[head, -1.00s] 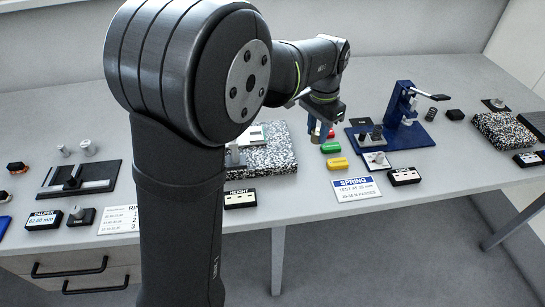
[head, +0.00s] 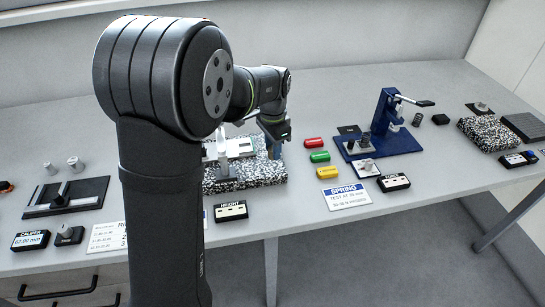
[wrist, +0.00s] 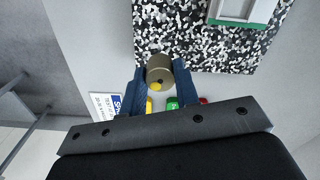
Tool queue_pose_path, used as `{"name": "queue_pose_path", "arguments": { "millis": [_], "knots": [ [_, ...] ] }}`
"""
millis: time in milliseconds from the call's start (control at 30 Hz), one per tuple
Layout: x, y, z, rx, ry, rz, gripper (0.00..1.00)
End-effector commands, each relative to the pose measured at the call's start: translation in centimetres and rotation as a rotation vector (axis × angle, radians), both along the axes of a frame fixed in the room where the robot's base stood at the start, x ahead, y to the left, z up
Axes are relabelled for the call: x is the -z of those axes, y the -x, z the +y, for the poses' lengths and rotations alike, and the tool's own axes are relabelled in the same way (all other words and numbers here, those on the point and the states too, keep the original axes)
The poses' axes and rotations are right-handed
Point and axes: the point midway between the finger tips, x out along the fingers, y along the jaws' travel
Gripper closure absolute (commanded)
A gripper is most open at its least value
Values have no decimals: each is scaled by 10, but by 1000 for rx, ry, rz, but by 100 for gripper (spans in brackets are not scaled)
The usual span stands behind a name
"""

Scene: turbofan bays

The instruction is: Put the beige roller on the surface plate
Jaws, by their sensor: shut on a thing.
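My gripper (head: 275,146) is over the right end of the black-and-white speckled surface plate (head: 270,179) in the head view. In the wrist view its blue fingers (wrist: 159,82) are shut on the beige roller (wrist: 160,67), a short dull beige-brown cylinder with a yellow patch at its lower end. The roller overlaps the edge of the speckled plate (wrist: 180,50) in that view. I cannot tell how high it is above the plate. In the head view I cannot make out the roller at the fingers.
A height gauge with a pale green-edged base (head: 240,146) stands on the plate. Red (head: 314,142), green (head: 319,156) and yellow (head: 327,172) blocks lie to its right. A blue spring tester (head: 405,140) stands further right. A second speckled block (head: 488,134) is at far right.

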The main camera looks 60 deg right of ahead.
Motion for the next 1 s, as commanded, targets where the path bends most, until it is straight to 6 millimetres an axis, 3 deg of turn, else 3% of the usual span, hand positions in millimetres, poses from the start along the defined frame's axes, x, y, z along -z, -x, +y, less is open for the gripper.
{"name": "queue_pose_path", "arguments": {
  "millis": [333,733,767,800,867,1000],
  "knots": [
    [38,-1,0,0,-3,1,100],
    [44,-1,0,0,0,0,100],
    [44,-1,0,0,0,0,66],
    [44,-1,0,0,0,0,58],
    [44,-1,0,0,0,0,50],
    [44,-1,0,0,0,0,50]
  ]
}}
